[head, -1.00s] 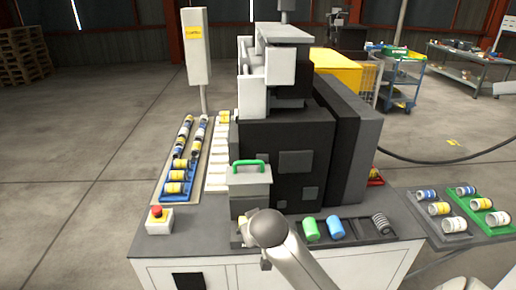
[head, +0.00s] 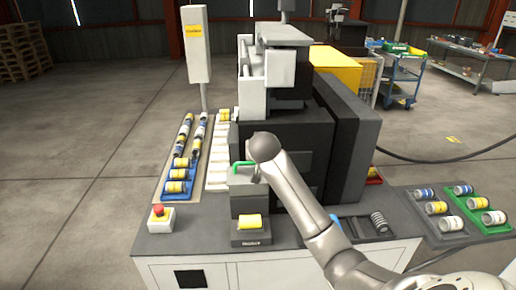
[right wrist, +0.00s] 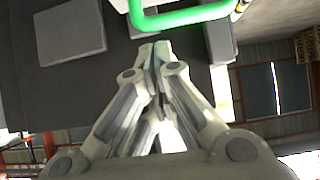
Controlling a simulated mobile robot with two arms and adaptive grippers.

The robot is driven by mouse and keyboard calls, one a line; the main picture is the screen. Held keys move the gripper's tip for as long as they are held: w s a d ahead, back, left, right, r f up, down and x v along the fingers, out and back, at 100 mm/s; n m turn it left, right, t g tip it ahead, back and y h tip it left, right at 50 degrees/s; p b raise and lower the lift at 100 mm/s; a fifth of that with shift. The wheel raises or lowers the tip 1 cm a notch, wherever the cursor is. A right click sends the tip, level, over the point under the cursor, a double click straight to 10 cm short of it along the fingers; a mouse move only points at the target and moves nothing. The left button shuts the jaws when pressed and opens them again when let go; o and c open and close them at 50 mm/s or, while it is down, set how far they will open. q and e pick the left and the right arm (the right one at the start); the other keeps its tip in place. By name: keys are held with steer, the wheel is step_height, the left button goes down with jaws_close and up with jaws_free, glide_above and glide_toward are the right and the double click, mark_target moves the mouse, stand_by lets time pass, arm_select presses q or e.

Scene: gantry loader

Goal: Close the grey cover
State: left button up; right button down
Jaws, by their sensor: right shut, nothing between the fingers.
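The grey cover (head: 243,182) with its green handle (head: 238,168) sits low on the front of the dark machine, partly hidden by my right arm in the head view. In the right wrist view the green handle (right wrist: 183,18) crosses the top, just beyond my right gripper (right wrist: 154,48). The gripper is shut and empty, with its fingertips close to the handle. I cannot tell whether they touch it. In the head view the fingers are hidden behind the wrist. My left gripper is not in view.
A yellow can (head: 250,221) lies on a small dark stand in front of the cover. A red emergency button (head: 158,210) stands at the front left. Racks of cans (head: 179,172) lie left, and trays of cans (head: 487,210) lie right.

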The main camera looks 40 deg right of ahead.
steer(key=shift+p+x, duration=0.45)
steer(key=shift+x, duration=1.2)
steer(key=shift+f, duration=0.1)
